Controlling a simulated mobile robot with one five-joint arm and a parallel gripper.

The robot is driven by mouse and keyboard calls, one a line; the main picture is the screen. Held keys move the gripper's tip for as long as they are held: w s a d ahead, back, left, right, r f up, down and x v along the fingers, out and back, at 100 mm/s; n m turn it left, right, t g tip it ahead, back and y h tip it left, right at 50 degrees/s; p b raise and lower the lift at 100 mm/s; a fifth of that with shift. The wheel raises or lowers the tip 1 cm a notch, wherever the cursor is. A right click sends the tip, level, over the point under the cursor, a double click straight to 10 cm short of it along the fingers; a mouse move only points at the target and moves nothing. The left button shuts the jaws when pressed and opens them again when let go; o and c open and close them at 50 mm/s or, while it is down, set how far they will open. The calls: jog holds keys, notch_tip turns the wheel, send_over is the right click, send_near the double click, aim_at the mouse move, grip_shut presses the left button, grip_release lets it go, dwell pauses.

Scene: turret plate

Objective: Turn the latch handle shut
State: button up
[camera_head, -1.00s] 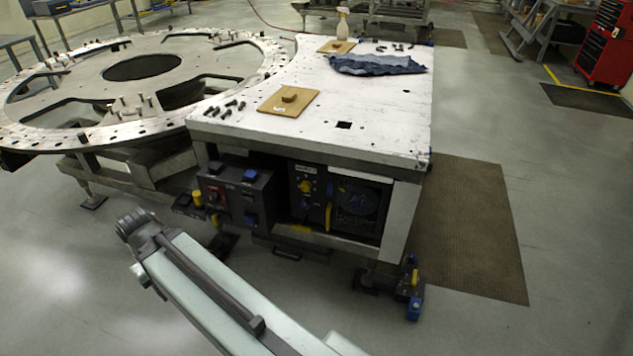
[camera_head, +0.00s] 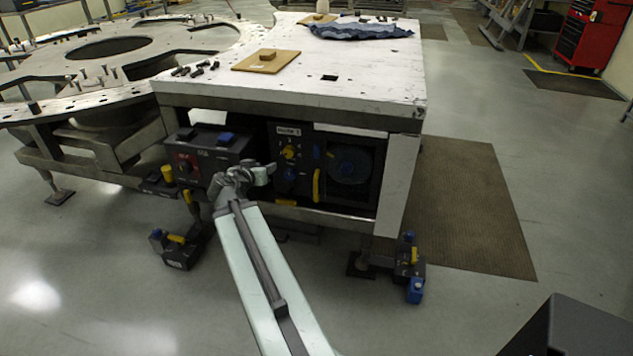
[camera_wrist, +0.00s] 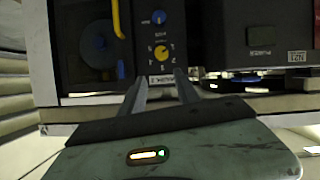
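A yellow upright bar handle (camera_head: 316,186) sits on the dark control panel under the white table. It also shows at the top of the wrist view (camera_wrist: 117,18), which looks upside down. I cannot tell for certain that it is the latch handle. A yellow knob (camera_head: 288,152) with a numbered dial is beside it, and in the wrist view (camera_wrist: 161,52) this knob shows just beyond my fingertips. A blue knob (camera_wrist: 158,16) is near it. My gripper (camera_head: 268,173) is in front of the panel, left of the bar handle. In the wrist view (camera_wrist: 162,80) its fingers are apart and empty.
A dark box (camera_head: 208,150) with red and blue controls is left of the panel. The white table top (camera_head: 375,80) overhangs both and carries a wooden board (camera_head: 250,66), bolts and a blue cloth (camera_head: 360,30). Open floor and a brown mat (camera_head: 465,205) lie right.

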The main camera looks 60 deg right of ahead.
aim_at(316, 149)
jog(key=s+d+f+m+t+h+b, duration=0.1)
jog(key=s+d+f+h+b, duration=0.1)
jog(key=s+d+b, duration=0.35)
jog(key=s+d+f+t+h+b, duration=0.1)
jog(key=s+d+f+h+b, duration=0.15)
jog(key=d, duration=0.55)
jog(key=x, duration=0.3)
jog(key=r+x, duration=0.1)
jog(key=x, duration=0.3)
jog(key=shift+s+d+r, duration=0.15)
jog(key=shift+d+r, duration=0.1)
jog(key=shift+d, duration=0.1)
grip_shut()
